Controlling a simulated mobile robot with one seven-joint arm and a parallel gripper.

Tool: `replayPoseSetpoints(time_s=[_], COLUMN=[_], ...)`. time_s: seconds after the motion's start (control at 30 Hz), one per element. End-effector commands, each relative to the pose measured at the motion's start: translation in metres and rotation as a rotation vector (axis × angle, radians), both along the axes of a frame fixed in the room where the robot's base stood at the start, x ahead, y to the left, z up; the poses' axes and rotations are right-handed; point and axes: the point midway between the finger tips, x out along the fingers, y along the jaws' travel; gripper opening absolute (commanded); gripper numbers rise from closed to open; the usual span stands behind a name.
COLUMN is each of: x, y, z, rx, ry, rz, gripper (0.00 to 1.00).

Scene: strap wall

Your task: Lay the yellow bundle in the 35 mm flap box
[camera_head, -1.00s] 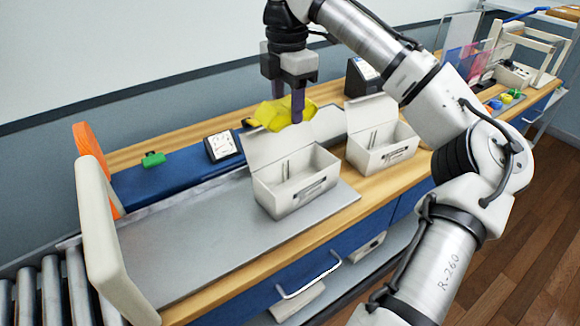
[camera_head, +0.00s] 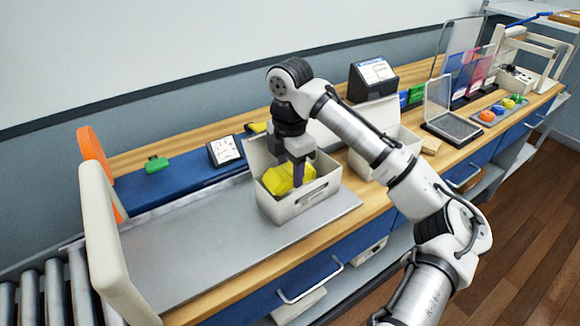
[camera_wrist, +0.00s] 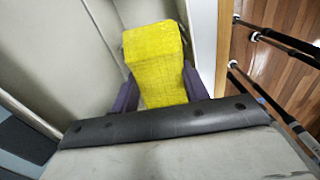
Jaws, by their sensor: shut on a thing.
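The yellow bundle (camera_head: 284,180) is inside the left white flap box (camera_head: 297,207), low between its walls. My gripper (camera_head: 298,181) reaches down into that box and is shut on the bundle. In the wrist view the bundle (camera_wrist: 156,60) sits between the two purple fingers (camera_wrist: 160,88), with pale box walls around it. Whether the bundle touches the box floor is hidden. The box's flap (camera_head: 262,155) stands up at the back. A second white flap box (camera_head: 372,116) stands to the right, partly behind my arm. I cannot read a size on either box.
The boxes stand along a bench with a grey metal plate (camera_head: 190,245), which is clear to the left. A cream upright panel (camera_head: 110,240) bounds its left end, beside rollers (camera_head: 55,295). Small display stands (camera_head: 223,150) are behind. A clear-lidded tray (camera_head: 452,127) lies right.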

Motion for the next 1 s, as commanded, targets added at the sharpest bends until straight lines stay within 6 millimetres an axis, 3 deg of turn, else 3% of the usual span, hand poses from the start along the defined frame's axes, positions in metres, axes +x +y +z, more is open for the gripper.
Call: replayPoseSetpoints(time_s=[0.67, 0.7, 0.73, 1.0], x=[0.0, 0.0, 0.0, 0.0], y=[0.0, 0.0, 0.0, 0.0], z=[-0.011, -0.011, -0.011, -0.011], rx=[-0.001, -0.001, -0.001, 0.0], ry=[-0.001, -0.001, -0.001, 0.0], rz=[0.0, 0.0, 0.0, 0.0], gripper=[0.22, 0.49, 0.53, 0.54])
